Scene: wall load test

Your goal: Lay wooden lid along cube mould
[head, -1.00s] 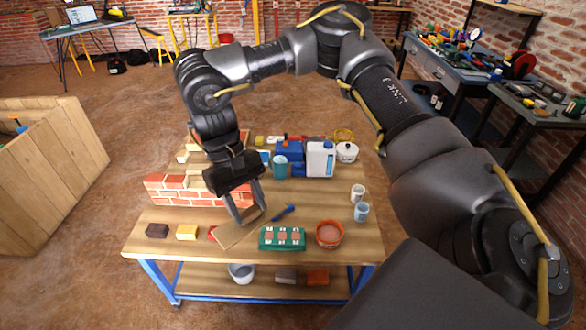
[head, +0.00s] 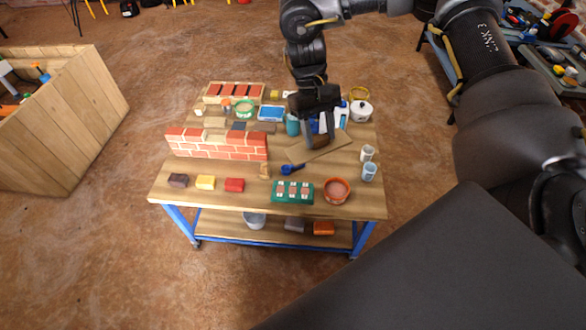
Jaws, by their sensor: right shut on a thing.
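The cube mould (head: 292,199) is a green block with several square cells, near the front edge of the table. The wooden lid (head: 334,146) is a flat light-brown board behind the mould and to its right, slanting in the picture. My right gripper (head: 319,147) points down and is shut on the lid. The gripper hides part of the lid, and I cannot tell whether the lid touches the table. The lid is apart from the mould. My left gripper is out of view.
A blue-handled tool (head: 296,168) lies just behind the mould, and an orange bowl (head: 336,191) stands right of it. A brick wall (head: 216,147) and coloured blocks (head: 205,182) are on the left.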

